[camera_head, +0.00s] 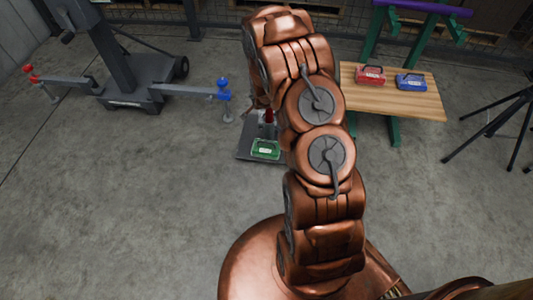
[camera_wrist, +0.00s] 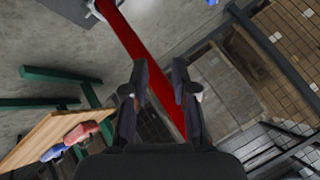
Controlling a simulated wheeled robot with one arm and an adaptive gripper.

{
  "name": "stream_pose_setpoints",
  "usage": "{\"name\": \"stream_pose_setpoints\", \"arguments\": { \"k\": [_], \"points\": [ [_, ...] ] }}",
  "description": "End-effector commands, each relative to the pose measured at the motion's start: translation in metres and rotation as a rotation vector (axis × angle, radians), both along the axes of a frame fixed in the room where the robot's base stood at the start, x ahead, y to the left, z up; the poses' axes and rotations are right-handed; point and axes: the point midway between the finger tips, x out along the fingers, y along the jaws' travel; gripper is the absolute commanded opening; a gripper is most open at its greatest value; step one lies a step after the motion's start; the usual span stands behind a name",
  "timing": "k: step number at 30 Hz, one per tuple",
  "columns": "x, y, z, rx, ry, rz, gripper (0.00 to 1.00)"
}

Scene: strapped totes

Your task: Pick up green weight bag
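The green weight bag (camera_head: 265,149) lies on a low dark grey plate (camera_head: 244,153) on the floor, just left of my arm in the head view. I cannot make it out in the wrist view. My gripper (camera_wrist: 159,64) is open in the wrist view, with its two dark fingers apart and no bag between them. A long red strip (camera_wrist: 138,42) runs through the picture between and beyond the fingers; I cannot tell how near it is. In the head view my arm hides most of the gripper.
A wooden bench (camera_head: 420,103) with green legs holds a red bag (camera_head: 370,76) and a blue bag (camera_head: 411,82). A grey stand (camera_head: 122,88) with red and blue arm ends is at the left. A black tripod (camera_head: 490,125) stands right. The floor at the front left is clear.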

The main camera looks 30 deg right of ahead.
Motion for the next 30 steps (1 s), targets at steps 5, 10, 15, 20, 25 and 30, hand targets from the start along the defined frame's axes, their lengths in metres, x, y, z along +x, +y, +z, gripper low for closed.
{"name": "stream_pose_setpoints", "arguments": {
  "k": [5, 10, 15, 20, 25, 30],
  "points": [
    [0.007, -0.015, -0.074, 0.055, -0.106, -0.07, 0.27],
    [0.01, -0.026, -0.132, 0.115, -0.22, -0.135, 0.27],
    [0.006, -0.032, -0.189, 0.183, -0.335, -0.197, 0.27],
    [-0.003, -0.034, -0.238, 0.253, -0.447, -0.252, 0.27],
    [-0.018, -0.033, -0.288, 0.333, -0.57, -0.311, 0.27],
    [-0.037, -0.029, -0.327, 0.41, -0.688, -0.363, 0.27]
  ]
}}
